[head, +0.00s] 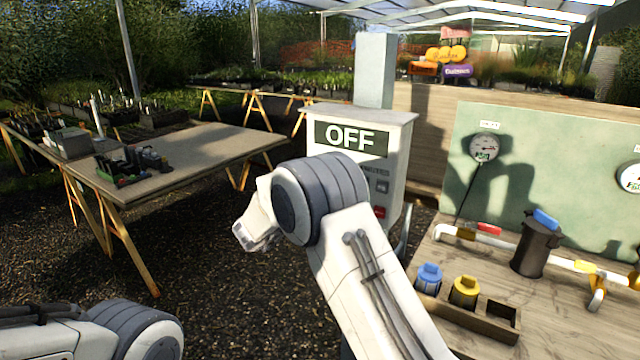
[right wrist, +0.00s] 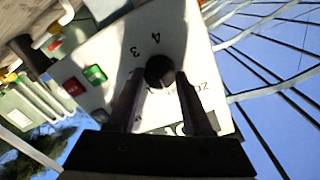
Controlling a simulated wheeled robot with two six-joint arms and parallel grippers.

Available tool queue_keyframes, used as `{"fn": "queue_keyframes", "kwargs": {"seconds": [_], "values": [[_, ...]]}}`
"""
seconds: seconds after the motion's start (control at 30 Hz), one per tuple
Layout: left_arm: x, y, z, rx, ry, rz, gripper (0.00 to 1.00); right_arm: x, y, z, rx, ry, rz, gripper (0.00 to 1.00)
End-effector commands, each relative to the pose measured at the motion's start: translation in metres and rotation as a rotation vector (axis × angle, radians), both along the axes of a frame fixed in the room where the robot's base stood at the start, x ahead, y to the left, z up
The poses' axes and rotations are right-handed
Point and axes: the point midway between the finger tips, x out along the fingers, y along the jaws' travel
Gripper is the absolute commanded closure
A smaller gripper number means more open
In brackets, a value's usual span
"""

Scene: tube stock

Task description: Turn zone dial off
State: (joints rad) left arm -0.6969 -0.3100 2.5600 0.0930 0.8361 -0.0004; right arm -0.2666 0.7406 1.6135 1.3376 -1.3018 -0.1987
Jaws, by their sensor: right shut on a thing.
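The pale control box (head: 402,150) stands upright in the middle of the head view, and its display (head: 350,138) reads OFF. My right arm hides the lower left of its front, with the dial and my right fingers. In the right wrist view the round black dial (right wrist: 158,68) sits on the box's white face, with the digits 3 and 4 beside it and a partly covered zone label. My right gripper (right wrist: 160,80) has its two fingers on either side of the dial, shut on it. The dial's pointer direction is unclear. My left gripper is out of view.
A green button (right wrist: 95,74) and a red button (right wrist: 73,87) are on the box face. At right, a wooden bench (head: 560,325) carries pipes, a dark canister (head: 536,250) and blue and yellow caps. A trestle table (head: 200,150) stands at left, with gravel floor between.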

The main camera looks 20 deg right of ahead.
Motion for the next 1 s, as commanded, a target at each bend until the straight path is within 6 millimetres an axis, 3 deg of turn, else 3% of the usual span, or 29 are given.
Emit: {"fn": "queue_keyframes", "kwargs": {"seconds": [0.23, 0.77, 0.8, 0.83, 0.87, 0.9, 1.0], "values": [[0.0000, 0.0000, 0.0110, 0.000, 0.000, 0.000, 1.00, 0.0000, 0.0018, -0.0014, -0.051, 0.072, 0.004, 1.00], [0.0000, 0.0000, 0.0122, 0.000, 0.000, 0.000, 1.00, 0.0000, 0.0018, -0.0030, -0.066, 0.092, 0.004, 1.00], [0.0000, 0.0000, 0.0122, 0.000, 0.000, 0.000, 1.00, 0.0000, 0.0018, -0.0030, -0.066, 0.092, 0.004, 0.46], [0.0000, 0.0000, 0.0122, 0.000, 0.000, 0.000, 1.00, -0.0001, 0.0018, -0.0030, -0.066, 0.092, 0.004, 0.34], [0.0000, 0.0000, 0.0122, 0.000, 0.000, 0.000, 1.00, -0.0001, 0.0017, -0.0029, -0.065, 0.091, 0.003, 0.23], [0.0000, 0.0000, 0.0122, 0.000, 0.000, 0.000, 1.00, 0.0000, 0.0016, -0.0027, -0.066, 0.091, 0.003, 0.20], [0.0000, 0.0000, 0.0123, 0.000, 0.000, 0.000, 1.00, 0.0001, 0.0011, -0.0020, -0.065, 0.089, 0.002, 0.20]]}}
